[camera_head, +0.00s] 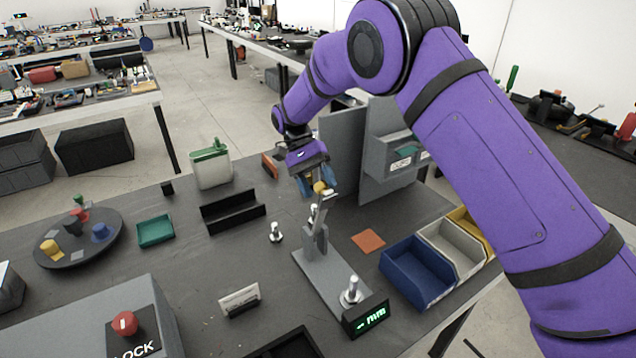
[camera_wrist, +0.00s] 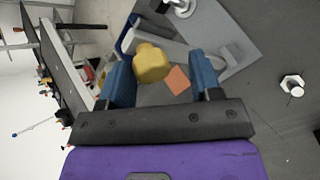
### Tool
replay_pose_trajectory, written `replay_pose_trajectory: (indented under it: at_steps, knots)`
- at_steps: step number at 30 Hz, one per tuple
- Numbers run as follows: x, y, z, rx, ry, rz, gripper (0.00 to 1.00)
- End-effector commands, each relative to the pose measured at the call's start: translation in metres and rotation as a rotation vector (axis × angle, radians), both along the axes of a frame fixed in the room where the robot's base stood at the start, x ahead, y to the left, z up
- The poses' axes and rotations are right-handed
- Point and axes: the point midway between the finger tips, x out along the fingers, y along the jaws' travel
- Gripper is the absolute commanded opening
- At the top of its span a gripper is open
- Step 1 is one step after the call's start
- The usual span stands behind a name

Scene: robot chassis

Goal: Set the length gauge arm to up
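The length gauge has a grey base (camera_head: 328,284) and a bracket (camera_head: 315,243). Its grey arm (camera_head: 320,215) rises from the bracket, close to upright, with a yellow knob (camera_head: 319,187) at the top. My gripper (camera_head: 317,183) is at the knob. In the wrist view the knob (camera_wrist: 152,64) lies between the two blue fingers of my gripper (camera_wrist: 162,60), nearer the left one. Clear gaps show beside it, so the fingers are open. A display (camera_head: 367,316) with green digits stands at the near end of the base; its digits are too small to read.
A grey panel (camera_head: 342,155) stands close behind my gripper. A blue bin (camera_head: 415,272) is right of the gauge, with an orange square (camera_head: 368,241) between. A metal bolt (camera_head: 276,233) and a black angled holder (camera_head: 232,212) stand to the left.

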Motion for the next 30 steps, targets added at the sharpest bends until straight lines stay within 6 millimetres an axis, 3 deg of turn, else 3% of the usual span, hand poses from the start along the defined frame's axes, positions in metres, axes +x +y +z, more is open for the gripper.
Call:
replay_pose_trajectory:
  at_steps: [8, 21, 30]
  knots:
    - [0.004, 0.003, 0.005, 0.001, -0.001, 0.000, 0.58]
    - [0.040, 0.027, 0.044, 0.002, -0.002, 0.000, 0.58]
    - [0.046, 0.031, 0.052, 0.000, 0.000, 0.000, 0.58]
